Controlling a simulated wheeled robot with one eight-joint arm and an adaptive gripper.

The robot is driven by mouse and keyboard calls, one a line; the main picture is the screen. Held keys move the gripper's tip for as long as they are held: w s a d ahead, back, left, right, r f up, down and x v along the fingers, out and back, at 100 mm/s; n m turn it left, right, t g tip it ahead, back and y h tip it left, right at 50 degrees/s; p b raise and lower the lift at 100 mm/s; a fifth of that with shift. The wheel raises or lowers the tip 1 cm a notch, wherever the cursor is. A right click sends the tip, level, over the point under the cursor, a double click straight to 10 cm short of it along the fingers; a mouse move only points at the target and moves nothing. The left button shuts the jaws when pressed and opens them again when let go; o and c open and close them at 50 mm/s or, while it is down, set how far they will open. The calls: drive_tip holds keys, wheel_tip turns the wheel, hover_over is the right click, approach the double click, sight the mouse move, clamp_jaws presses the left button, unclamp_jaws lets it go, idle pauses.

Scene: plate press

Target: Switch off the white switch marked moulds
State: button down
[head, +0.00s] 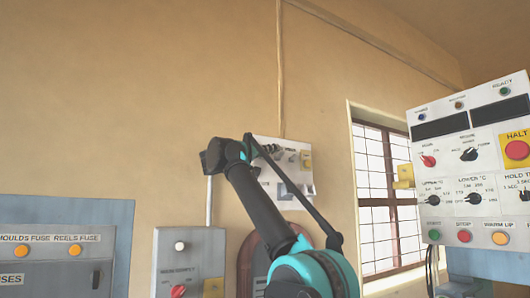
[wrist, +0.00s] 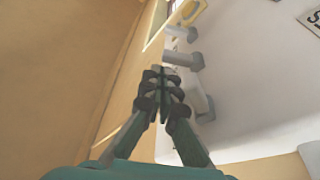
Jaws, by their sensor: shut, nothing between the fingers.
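A white panel (head: 300,178) is mounted on the wall, partly hidden behind my arm in the head view. It carries small controls whose labels are too small to read, so I cannot tell which switch is marked moulds. In the wrist view the face of a white panel (wrist: 262,85) fills the right side. Several pale stubby levers stick out of it: an upper one (wrist: 181,33), a middle one (wrist: 182,60) and a lower one (wrist: 203,105). My gripper (wrist: 163,76) is shut and empty, its tips close beside the middle lever. Contact cannot be told.
A grey fuse box (head: 50,262) labelled moulds fuse and reels fuse is at the left. A grey box (head: 190,245) with a red knob stands beside my arm. A large control panel (head: 470,190) with a red halt button is at the right, beyond a window (head: 385,190).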

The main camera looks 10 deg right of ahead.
drive_tip(key=shift+w+d+r, duration=0.15)
drive_tip(key=shift+w+d, duration=0.05)
drive_tip(key=shift+d, duration=0.2)
drive_tip(key=shift+s+f+m+g+h, duration=0.1)
drive_tip(key=shift+f+m+g+h, duration=0.1)
drive_tip(key=shift+m, duration=0.3)
drive_tip(key=shift+s+f+m+g+h, duration=0.1)
drive_tip(key=shift+m+g, duration=0.1)
drive_tip(key=shift+m, duration=0.3)
drive_tip(key=v, duration=1.1)
drive_tip(key=shift+s+a+f, duration=0.15)
drive_tip(key=shift+a, duration=0.2)
